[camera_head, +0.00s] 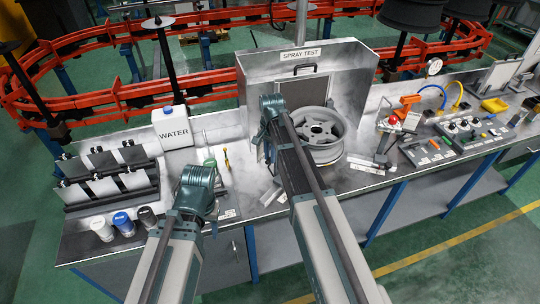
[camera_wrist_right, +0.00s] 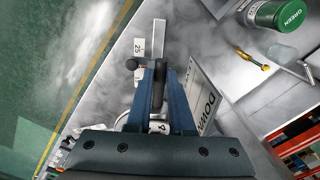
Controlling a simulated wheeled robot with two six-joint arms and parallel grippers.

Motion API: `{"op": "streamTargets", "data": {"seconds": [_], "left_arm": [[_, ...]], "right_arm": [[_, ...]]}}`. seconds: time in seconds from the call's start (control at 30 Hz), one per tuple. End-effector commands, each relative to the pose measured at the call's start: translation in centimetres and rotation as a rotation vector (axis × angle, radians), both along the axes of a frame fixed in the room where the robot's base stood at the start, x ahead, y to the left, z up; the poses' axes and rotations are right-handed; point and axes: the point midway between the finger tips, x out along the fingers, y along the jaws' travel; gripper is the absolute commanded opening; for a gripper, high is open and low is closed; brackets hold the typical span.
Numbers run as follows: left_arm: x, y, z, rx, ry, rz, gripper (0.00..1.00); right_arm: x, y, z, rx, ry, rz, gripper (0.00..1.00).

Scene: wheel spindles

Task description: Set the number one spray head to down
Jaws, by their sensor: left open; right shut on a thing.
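In the right wrist view, my right gripper (camera_wrist_right: 158,98) is shut on a dark upright piece, apparently the spray head (camera_wrist_right: 158,76). A white label reading DOWN (camera_wrist_right: 205,103) lies just right of the fingers. A small numbered label (camera_wrist_right: 158,127) shows between the fingers, partly hidden. In the head view, my right arm hides the right gripper, near white labels (camera_head: 272,196) on the bench edge. My left gripper (camera_head: 208,218) is mostly hidden by its arm, open, over the bench front.
A spray test booth (camera_head: 340,60) holds a wheel rim (camera_head: 318,135). A water canister (camera_head: 171,128), a green can (camera_wrist_right: 280,16) and a brass-coloured tool (camera_wrist_right: 252,59) stand or lie on the bench.

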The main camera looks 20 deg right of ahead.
Motion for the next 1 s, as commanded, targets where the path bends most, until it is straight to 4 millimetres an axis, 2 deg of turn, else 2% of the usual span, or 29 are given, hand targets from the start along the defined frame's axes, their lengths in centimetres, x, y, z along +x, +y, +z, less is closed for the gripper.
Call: {"op": "streamTargets", "data": {"seconds": [0.83, 1.0], "left_arm": [[0.0, 0.0, 0.0, 0.0, 0.0, 0.0, 0.5], [0.0, 0.0, 1.2, 0.0, 0.0, 0.002, 0.5]], "right_arm": [[0.0, 0.0, 0.0, 0.0, 0.0, 0.0, 0.0], [0.7, -0.5, 1.3, 0.084, 0.065, -0.005, 0.0]]}}
